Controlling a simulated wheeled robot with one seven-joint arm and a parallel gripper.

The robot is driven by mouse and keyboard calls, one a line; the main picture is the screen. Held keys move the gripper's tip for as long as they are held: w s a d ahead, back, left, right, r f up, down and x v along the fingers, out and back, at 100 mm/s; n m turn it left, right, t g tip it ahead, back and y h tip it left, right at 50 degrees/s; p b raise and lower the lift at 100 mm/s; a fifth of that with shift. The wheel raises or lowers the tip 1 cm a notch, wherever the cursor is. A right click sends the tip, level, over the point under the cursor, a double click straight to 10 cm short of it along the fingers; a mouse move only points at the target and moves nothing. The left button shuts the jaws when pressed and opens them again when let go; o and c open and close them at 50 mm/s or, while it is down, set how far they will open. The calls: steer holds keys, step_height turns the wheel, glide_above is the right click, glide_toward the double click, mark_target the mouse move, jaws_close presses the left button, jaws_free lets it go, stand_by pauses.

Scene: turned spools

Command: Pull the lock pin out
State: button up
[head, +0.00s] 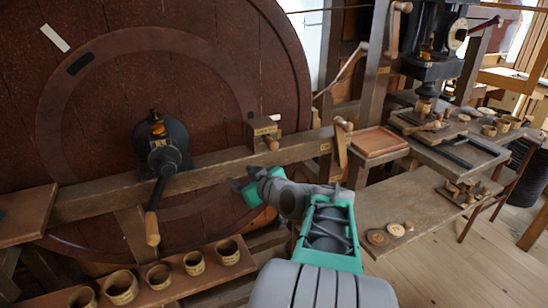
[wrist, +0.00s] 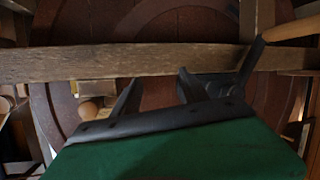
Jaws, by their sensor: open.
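A wooden block (head: 262,128) sits on the long wooden beam in front of the big wheel, with a round-ended wooden peg (head: 271,144) sticking out; this peg looks like the lock pin. My gripper (head: 243,179) is open and empty, below and a little left of the peg in the head view, apart from it. In the wrist view, which looks upside down, my gripper's dark fingers (wrist: 158,94) are spread before the beam. A pale round knob (wrist: 88,108), probably the peg, shows left of them. How deep the peg sits is hidden.
A dark crank (head: 165,160) with a wooden handle stands left of my gripper; it also shows in the wrist view (wrist: 250,65). The beam (head: 215,168) runs behind my gripper. A shelf (head: 180,285) with several turned cups is below. A workbench (head: 410,205) stands right.

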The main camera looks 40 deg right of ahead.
mark_target(274, 147)
steer(key=s+d+r+t+h, duration=0.1)
steer(key=d, duration=0.2)
steer(key=s+d+r+t+h, duration=0.1)
steer(key=s+d+r, duration=0.1)
steer(key=d, duration=0.2)
steer(key=s+d+r+m+t+h, duration=0.1)
steer(key=d, duration=0.3)
steer(key=shift+s+r+h, duration=0.2)
steer(key=shift+h, duration=0.2)
steer(key=x, duration=0.7)
steer(key=shift+a+p, duration=0.1)
steer(key=shift+p, duration=0.3)
jaws_close()
steer(key=shift+f, duration=0.1)
